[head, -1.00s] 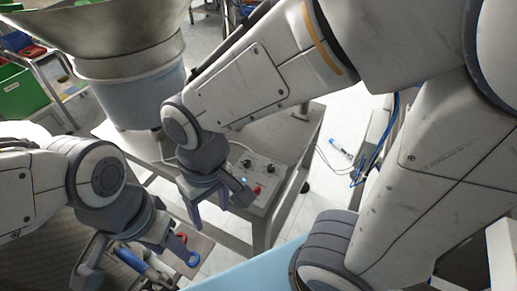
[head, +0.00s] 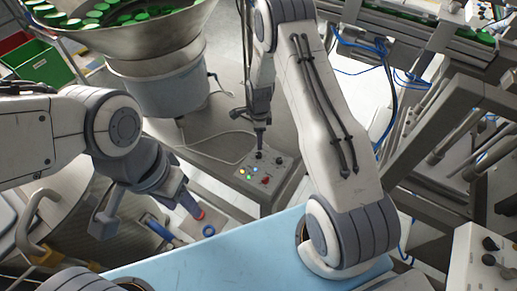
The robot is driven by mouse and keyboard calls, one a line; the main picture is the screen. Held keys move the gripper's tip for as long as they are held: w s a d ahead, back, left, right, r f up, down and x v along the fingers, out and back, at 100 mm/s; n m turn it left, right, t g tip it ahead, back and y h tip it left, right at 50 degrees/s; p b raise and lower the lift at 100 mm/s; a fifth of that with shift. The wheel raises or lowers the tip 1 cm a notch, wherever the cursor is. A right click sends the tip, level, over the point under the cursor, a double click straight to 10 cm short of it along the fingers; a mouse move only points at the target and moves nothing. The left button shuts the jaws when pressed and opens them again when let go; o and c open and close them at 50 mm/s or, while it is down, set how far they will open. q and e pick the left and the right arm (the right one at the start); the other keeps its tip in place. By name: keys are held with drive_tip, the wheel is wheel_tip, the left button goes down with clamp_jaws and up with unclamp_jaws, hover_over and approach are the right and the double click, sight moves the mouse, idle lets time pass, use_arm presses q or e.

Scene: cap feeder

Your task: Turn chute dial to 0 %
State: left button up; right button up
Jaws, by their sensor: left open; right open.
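The control box (head: 279,173) stands on a grey metal table below the feeder bowl. Its sloped top carries two small black dials, a red button and several small coloured lights. One dial (head: 279,160) is in clear view at the right; the other lies directly below my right gripper and is partly hidden. The dial markings are too small to read. My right gripper (head: 260,146) points down with its tips at or just above the left dial; I cannot tell whether they touch it. It is open, seen edge-on. My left gripper (head: 148,214) is open and empty at the lower left.
The feeder bowl (head: 150,32) holds green caps above a grey-blue drum (head: 165,92). A green bin (head: 40,64) is at the far left. A light blue surface (head: 235,250) lies in front. A conveyor frame (head: 415,40) stands at the right.

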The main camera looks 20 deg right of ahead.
sight(259, 154)
wheel_tip(259, 154, down, 9)
drive_tip(key=p, duration=0.2)
drive_tip(key=shift+p, duration=0.3)
clamp_jaws()
